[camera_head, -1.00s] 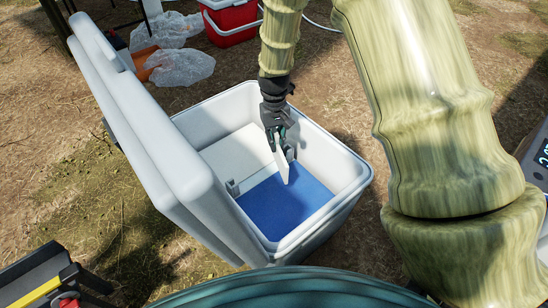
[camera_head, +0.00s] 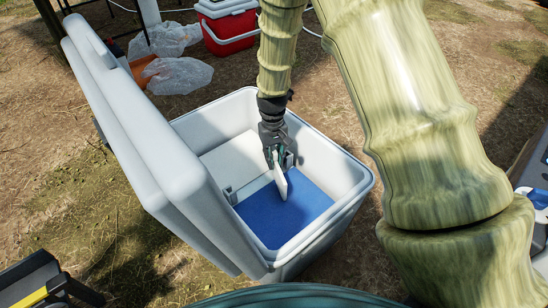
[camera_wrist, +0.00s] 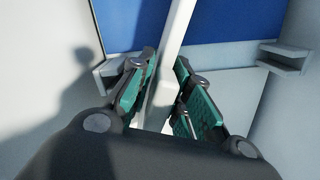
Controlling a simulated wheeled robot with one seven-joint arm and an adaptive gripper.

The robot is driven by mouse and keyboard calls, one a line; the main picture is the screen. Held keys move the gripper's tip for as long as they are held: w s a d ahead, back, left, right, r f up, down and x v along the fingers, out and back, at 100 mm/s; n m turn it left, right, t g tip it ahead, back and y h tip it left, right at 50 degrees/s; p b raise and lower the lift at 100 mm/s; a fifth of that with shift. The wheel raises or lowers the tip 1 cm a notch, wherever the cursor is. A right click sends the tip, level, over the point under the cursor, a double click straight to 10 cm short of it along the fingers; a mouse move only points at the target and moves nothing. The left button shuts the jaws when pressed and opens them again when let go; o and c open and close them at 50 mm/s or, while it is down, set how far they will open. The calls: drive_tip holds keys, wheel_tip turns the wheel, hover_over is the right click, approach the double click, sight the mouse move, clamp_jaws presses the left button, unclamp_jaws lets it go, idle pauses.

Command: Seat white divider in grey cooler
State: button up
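The grey cooler (camera_head: 345,205) stands open on the ground, its lid (camera_head: 150,150) raised at the left. The white divider (camera_head: 281,182) is between my gripper's fingers, inside the cooler above the blue floor (camera_head: 268,222). My gripper (camera_head: 280,160) points down and looks shut on the divider. In the wrist view, the divider (camera_wrist: 166,62) runs up between the green finger pads (camera_wrist: 160,85), crosswise to the line between two slotted brackets, left (camera_wrist: 108,70) and right (camera_wrist: 283,57). The left bracket (camera_head: 230,194) also shows in the head view. The divider is apart from both brackets.
A red-and-white cooler (camera_head: 230,27) and clear plastic bags (camera_head: 178,75) lie behind. A dark case (camera_head: 38,280) is at the lower left. Equipment (camera_head: 535,195) stands at the right edge. The cooler's walls surround my gripper closely.

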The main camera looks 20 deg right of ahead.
drive_tip(key=shift+o, duration=0.6)
drive_tip(key=shift+r, duration=0.1)
drive_tip(key=r+p, duration=0.2)
drive_tip(key=r, duration=0.2)
drive_tip(key=r+p, duration=0.2)
drive_tip(key=r, duration=0.2)
drive_tip(key=w+r+p, duration=0.1)
drive_tip(key=r+p, duration=0.2)
drive_tip(key=r, duration=0.1)
drive_tip(key=shift+w, duration=0.1)
